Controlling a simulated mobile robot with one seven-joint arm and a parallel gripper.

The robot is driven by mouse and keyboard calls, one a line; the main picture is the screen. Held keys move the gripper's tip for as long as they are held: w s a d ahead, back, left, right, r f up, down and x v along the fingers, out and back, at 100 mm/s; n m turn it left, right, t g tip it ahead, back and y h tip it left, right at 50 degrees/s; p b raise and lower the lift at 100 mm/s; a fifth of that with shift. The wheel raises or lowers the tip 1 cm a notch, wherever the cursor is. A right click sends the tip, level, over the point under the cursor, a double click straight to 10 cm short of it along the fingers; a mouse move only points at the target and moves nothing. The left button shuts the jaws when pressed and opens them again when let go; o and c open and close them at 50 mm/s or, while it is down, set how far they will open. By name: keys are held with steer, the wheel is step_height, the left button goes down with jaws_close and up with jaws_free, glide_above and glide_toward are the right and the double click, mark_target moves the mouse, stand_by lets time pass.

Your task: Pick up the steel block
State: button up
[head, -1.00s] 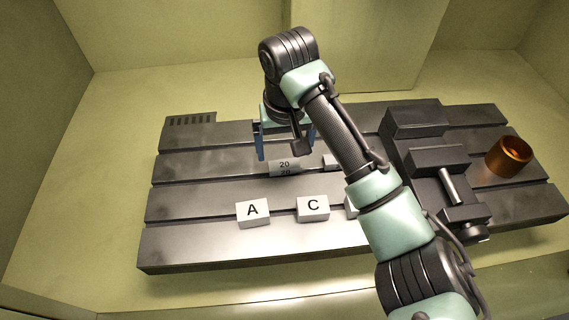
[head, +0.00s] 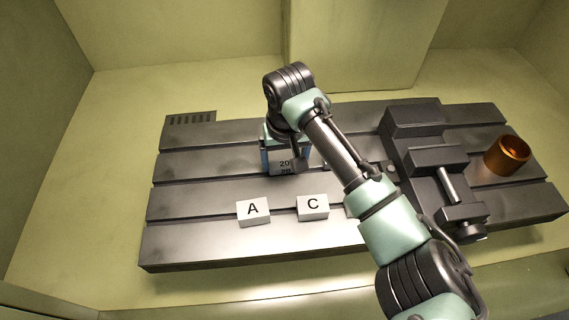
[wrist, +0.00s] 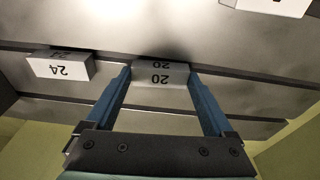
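The grey steel block marked 20 (head: 284,168) lies on the slotted dark plate, partly hidden by my gripper in the head view. It also shows in the wrist view (wrist: 161,75), between the fingertips. My gripper (head: 284,160) points down with its blue fingers on either side of the block. In the wrist view my gripper (wrist: 160,77) is open, with one fingertip close to each end of the block. Whether the fingers touch it cannot be told.
A block marked 24 (wrist: 60,67) lies beside it in the wrist view. A dark vise (head: 436,160) and a copper ring (head: 507,156) are at right.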

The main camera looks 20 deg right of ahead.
steer(key=c, duration=0.7)
steer(key=shift+r, duration=0.15)
